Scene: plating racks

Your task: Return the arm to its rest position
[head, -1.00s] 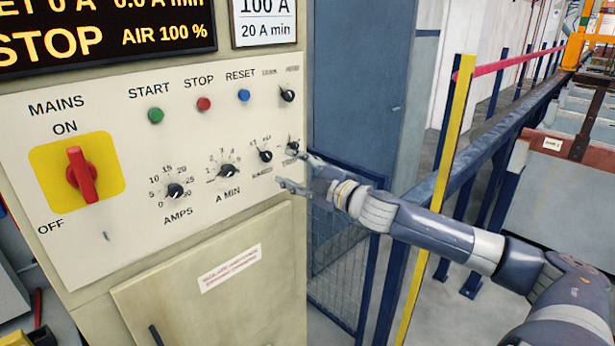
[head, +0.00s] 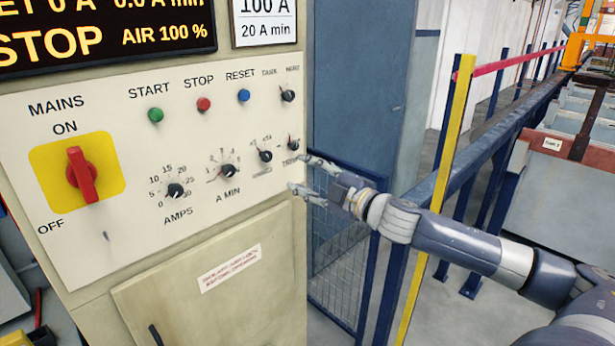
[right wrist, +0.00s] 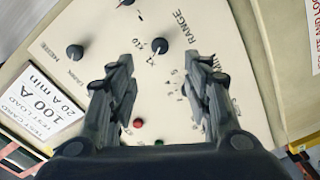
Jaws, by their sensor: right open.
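My right gripper (head: 305,175) is open and empty in the head view, just off the right edge of the control panel (head: 130,235). Its arm comes in from the lower right. In the right wrist view the two fingers of the right gripper (right wrist: 155,95) stand apart with the panel face beyond them and nothing between them. The lower right knob (head: 293,144) on the panel is close to the upper fingertip, with a small gap in the head view. My left gripper is not in either view.
A red mains switch (head: 82,175) stands out on a yellow plate. A blue mesh gate (head: 335,270), a yellow post (head: 438,200) and a blue rail (head: 480,150) lie behind my right arm. A blue-grey cabinet (head: 360,90) stands behind the panel.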

